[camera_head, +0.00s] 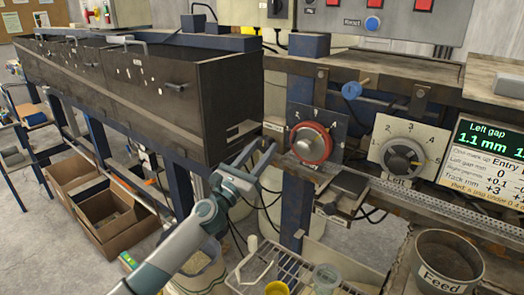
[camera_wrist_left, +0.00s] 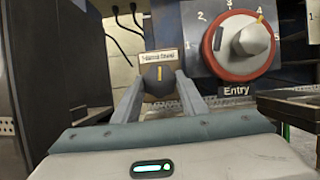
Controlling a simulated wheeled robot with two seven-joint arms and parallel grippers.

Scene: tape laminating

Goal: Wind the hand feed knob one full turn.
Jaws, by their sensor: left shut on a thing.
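The hand feed knob (camera_wrist_left: 158,76) is a small dark round knob with a yellow mark near upright, below a pale label (camera_wrist_left: 158,57) in the left wrist view. My left gripper (camera_wrist_left: 158,88) is shut on this knob, one finger on each side of it. In the head view my left gripper (camera_head: 258,152) reaches up to the machine front, just left of the red-rimmed Entry dial (camera_head: 311,144). The knob is mostly hidden by the fingers there. The Entry dial also shows in the left wrist view (camera_wrist_left: 243,47), right of the fingers and apart from them.
A long dark metal housing (camera_head: 210,105) stands close on the left. A grey dial (camera_head: 403,158) and a green-topped display (camera_head: 488,150) are to the right. A metal Feed bucket (camera_head: 447,262), a wire rack (camera_head: 285,272) and cardboard boxes (camera_head: 110,222) stand lower down.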

